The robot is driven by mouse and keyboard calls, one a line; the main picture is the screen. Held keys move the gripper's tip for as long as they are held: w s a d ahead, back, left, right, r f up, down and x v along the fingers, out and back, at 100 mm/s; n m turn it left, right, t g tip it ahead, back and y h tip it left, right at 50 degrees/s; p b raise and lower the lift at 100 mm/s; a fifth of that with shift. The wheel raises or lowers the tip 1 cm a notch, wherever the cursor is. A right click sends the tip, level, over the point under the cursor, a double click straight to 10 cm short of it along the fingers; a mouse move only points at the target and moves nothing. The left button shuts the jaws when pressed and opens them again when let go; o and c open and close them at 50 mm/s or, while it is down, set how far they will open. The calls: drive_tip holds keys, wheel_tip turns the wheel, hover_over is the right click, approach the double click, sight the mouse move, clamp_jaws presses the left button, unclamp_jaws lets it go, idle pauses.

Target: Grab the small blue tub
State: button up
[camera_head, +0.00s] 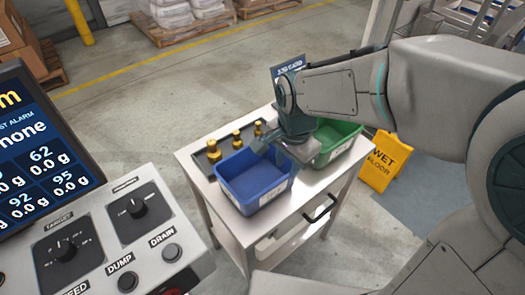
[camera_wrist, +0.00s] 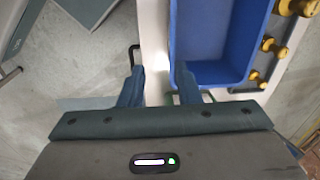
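The small blue tub (camera_head: 250,182) stands upright on a metal cart near its front left side, and it looks empty. It also shows in the wrist view (camera_wrist: 215,70) at the upper right, partly cut off by the frame. My gripper (camera_head: 284,150) is above the tub's back right rim. In the wrist view my gripper (camera_wrist: 157,76) is open with nothing held. One finger is outside the tub's near-side wall, and the other overlaps the tub's inside. I cannot tell whether the fingers reach below the rim.
A green tub (camera_head: 338,142) stands on the cart (camera_head: 300,203) behind my gripper. Three brass weights (camera_head: 237,140) sit on a dark tray beside the blue tub. A control console (camera_head: 95,240) fills the lower left. A yellow wet floor sign (camera_head: 384,163) stands right of the cart.

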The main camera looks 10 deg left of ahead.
drive_tip(key=a, duration=0.2)
approach(271, 199)
drive_tip(key=shift+m, duration=0.4)
drive_tip(key=shift+w+a+f+p, duration=0.15)
drive_tip(key=shift+f+p, duration=0.3)
drive_tip(key=shift+f, duration=0.9)
drive_tip(key=shift+w+a+f+p, duration=0.1)
drive_tip(key=shift+f+p, duration=0.3)
drive_tip(key=shift+f, duration=1)
clamp_jaws()
